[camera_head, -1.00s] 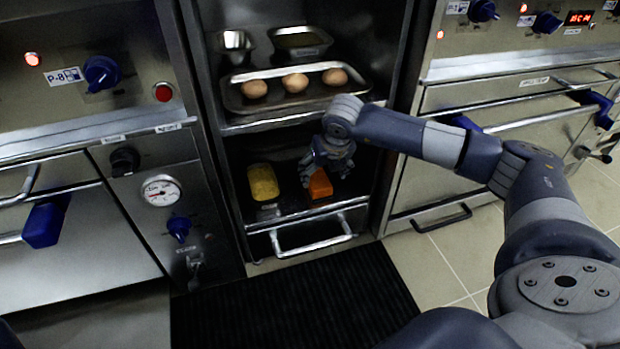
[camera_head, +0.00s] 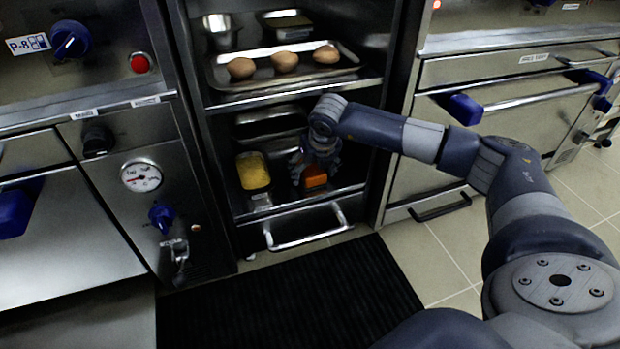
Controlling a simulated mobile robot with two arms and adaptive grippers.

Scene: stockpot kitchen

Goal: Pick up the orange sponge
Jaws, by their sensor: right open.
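The orange sponge (camera_head: 315,177) lies on the lower shelf of the open cabinet, towards its right side. My right gripper (camera_head: 309,176) reaches in from the right and is lowered over the sponge, with its open fingers around or just beside it. The fingers and wrist hide part of the sponge. I cannot tell whether they touch it. My left gripper does not show.
A yellow item in a container (camera_head: 253,171) stands left of the sponge. A dark tray (camera_head: 270,124) is behind. A drawer handle (camera_head: 305,239) sits below; a black mat (camera_head: 290,300) covers the floor.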

